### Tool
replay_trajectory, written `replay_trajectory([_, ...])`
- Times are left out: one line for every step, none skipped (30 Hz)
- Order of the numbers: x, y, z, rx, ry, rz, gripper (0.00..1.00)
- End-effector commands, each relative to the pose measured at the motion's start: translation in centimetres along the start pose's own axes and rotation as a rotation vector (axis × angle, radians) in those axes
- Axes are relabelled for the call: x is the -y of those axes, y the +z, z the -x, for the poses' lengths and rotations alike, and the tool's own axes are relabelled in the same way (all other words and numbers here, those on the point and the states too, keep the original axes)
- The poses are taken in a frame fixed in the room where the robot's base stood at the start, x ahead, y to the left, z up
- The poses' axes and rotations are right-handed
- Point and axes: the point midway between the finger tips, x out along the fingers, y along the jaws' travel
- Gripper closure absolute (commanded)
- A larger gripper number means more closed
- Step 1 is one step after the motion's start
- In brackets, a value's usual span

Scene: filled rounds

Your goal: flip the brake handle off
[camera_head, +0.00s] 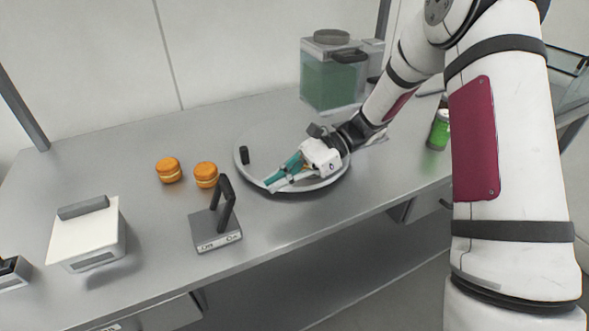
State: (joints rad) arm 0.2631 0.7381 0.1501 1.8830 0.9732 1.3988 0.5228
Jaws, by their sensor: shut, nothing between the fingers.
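A small grey block with a black upright lever, which looks like the brake handle (228,200), stands near the front edge of the counter. Its lever is raised and leans slightly; the small lettering on the block's front is too small to read. My gripper (270,184) is to the right of the lever and apart from it, low over the front left part of a round grey turntable (262,147). Its fingers are shut and empty, pointing left toward the lever. My gripper hides part of the turntable.
A short black peg (244,155) stands on the turntable's left side. Two orange filled rounds (168,170) (206,175) sit left of it. A white box (88,235) stands at left, a lidded container of green contents (330,85) behind, and a green can (439,132) at right.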

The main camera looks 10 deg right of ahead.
Motion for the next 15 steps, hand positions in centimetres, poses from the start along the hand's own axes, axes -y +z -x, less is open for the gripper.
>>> replay_trajectory([-0.1,0.1,-1.1,0.002,0.004,-0.001,1.00])
replay_trajectory([-0.1,0.1,-1.6,0.002,0.003,-0.002,1.00])
replay_trajectory([-0.1,0.1,-2.4,0.002,0.004,-0.003,1.00])
replay_trajectory([-0.2,0.1,-2.9,0.001,0.004,-0.003,1.00])
replay_trajectory([-0.1,0.7,-3.1,0.000,0.001,0.000,1.00])
replay_trajectory([-0.1,1.1,-3.5,0.000,0.001,0.001,1.00])
replay_trajectory([-0.1,1.5,-3.8,0.000,0.001,0.001,1.00])
replay_trajectory([-0.1,1.7,-4.0,0.000,0.002,0.001,1.00])
replay_trajectory([-0.1,2.0,-4.3,0.000,0.001,0.001,1.00])
replay_trajectory([-0.1,2.2,-4.5,0.000,0.000,0.001,1.00])
replay_trajectory([-0.1,2.4,-4.7,0.000,0.000,0.000,1.00])
replay_trajectory([0.0,2.5,-4.9,0.000,0.000,0.000,1.00])
replay_trajectory([0.0,2.6,-5.0,0.000,0.000,0.000,1.00])
replay_trajectory([0.0,2.7,-5.1,0.000,0.000,0.000,1.00])
replay_trajectory([0.0,2.8,-5.2,0.000,0.000,0.000,1.00])
